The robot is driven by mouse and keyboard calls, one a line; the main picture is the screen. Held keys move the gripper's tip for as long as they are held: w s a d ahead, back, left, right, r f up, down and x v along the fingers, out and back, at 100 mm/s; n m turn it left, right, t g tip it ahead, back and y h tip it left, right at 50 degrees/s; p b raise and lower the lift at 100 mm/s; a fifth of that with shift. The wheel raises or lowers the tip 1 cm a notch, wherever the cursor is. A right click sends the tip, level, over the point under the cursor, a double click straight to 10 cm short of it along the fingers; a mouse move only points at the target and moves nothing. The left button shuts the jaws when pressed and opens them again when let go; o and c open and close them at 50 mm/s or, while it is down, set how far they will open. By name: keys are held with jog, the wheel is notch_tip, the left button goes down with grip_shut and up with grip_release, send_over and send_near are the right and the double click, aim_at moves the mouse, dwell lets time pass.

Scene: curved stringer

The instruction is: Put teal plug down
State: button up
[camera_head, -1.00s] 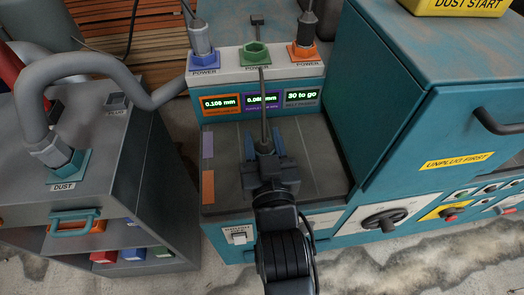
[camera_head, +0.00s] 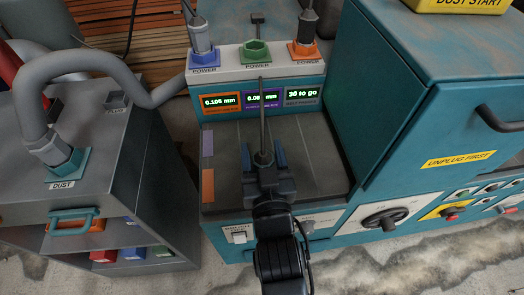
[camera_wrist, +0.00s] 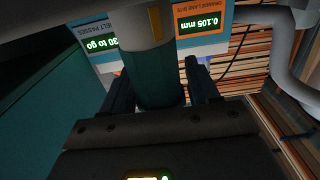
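My gripper (camera_head: 264,150) is over the dark top of the teal machine, in front of the display panel. In the wrist view its two dark fingers lie either side of a dark teal plug (camera_wrist: 155,78) and appear shut on it. The plug is round, with a yellow stripe and a grey part above. In the head view the plug (camera_head: 264,159) is small and dark, and a thin dark cord or rod rises from it. Whether its lower end touches the machine top cannot be told.
A teal cabinet (camera_head: 420,110) stands right. A grey cabinet (camera_head: 170,190) with a hose stands left. The dark top (camera_head: 320,150) has free room.

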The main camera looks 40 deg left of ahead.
jog(key=shift+o, duration=0.8)
jog(key=shift+r, duration=0.2)
jog(key=b+v, duration=0.1)
jog(key=v, duration=1.1)
jog(key=shift+f, duration=0.1)
